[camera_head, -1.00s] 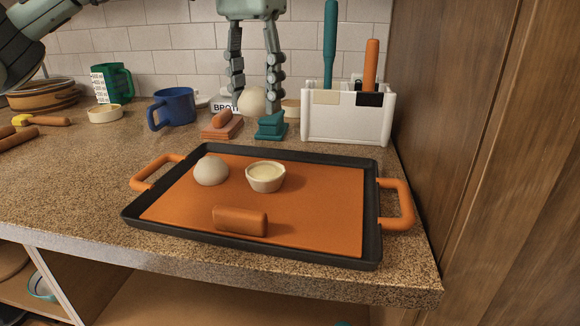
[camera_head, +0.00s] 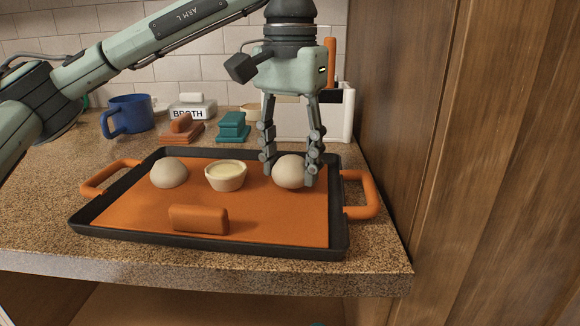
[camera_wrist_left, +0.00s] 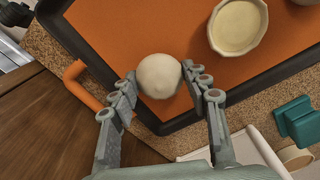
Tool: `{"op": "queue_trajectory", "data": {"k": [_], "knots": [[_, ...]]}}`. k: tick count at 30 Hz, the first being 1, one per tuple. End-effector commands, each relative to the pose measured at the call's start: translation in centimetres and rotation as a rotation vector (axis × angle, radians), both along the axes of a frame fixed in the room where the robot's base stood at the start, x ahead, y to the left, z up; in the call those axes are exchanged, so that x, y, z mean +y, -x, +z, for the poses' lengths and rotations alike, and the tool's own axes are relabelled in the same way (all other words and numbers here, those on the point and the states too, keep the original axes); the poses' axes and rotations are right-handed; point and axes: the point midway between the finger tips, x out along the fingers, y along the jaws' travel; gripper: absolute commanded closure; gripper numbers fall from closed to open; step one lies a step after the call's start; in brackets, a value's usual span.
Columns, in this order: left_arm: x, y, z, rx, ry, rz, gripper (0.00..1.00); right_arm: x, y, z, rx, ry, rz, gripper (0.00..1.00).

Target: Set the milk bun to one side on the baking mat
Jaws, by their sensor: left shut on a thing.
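The milk bun (camera_head: 288,172), a pale round ball, is between the fingers of my left gripper (camera_head: 289,175) at the right rear of the orange baking mat (camera_head: 265,222). The gripper is shut on it, with a finger on either side. In the left wrist view the bun (camera_wrist_left: 159,76) shows between the fingertips (camera_wrist_left: 158,78), over the mat (camera_wrist_left: 115,30). I cannot tell whether it touches the mat. A second, similar pale bun (camera_head: 169,172) sits at the left rear of the mat. My right gripper is not in view.
The mat lies in a black tray (camera_head: 200,242) with orange handles. A cream-filled bowl (camera_head: 226,176) is left of my gripper, and an orange-brown block (camera_head: 198,219) lies at the front. A white utensil holder (camera_head: 290,120) stands behind; a wooden cabinet side (camera_head: 460,150) rises at the right.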

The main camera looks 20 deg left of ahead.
Motion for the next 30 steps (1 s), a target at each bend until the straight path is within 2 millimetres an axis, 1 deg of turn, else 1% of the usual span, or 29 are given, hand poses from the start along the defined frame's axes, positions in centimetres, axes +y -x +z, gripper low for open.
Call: {"op": "queue_trajectory", "data": {"k": [1,3,14,15,19,20,27,30], "knots": [[0.09,0.03,-0.62,0.001,0.000,0.001,0.82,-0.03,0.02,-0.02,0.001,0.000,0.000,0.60],[0.07,0.01,-0.97,-0.001,0.001,0.001,0.82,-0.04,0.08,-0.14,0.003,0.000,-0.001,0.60],[0.04,0.01,-1.32,-0.001,0.001,0.001,0.82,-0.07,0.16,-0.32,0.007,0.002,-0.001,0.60],[0.04,0.01,-1.28,-0.001,0.001,0.001,0.51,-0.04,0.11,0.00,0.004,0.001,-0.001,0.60],[0.04,0.01,-1.25,-0.001,0.001,0.001,0.35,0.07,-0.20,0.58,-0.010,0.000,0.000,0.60],[0.04,0.01,-1.24,-0.001,0.001,0.001,0.33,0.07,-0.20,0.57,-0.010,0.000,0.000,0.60],[0.04,0.01,-1.22,-0.001,0.001,0.001,0.33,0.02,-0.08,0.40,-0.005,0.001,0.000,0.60],[0.04,0.00,-0.88,-0.001,0.001,0.001,0.33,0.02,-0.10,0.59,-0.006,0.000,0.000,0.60]]}}
